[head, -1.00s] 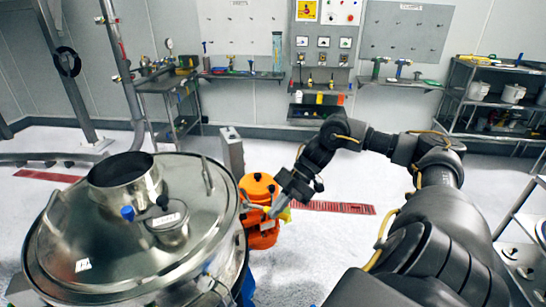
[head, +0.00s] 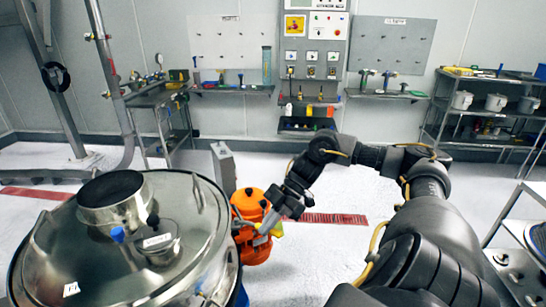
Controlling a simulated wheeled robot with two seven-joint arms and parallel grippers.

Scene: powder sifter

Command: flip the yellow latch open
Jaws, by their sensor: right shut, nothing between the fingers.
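The sifter (head: 195,235) is a large round steel vessel with a shiny lid at the lower left. My right gripper (head: 266,226) is shut and empty at the vessel's right side, in front of an orange unit (head: 251,255). A small yellow part (head: 277,230) shows right beside the fingertips; it may be the yellow latch. I cannot tell whether the fingers touch it, or how the latch stands. My left gripper is not in view.
The lid carries a wide steel collar (head: 112,200) and a blue knob (head: 117,235). A grey post (head: 223,168) stands behind the orange unit. Shelves with pots (head: 495,103) stand at the right.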

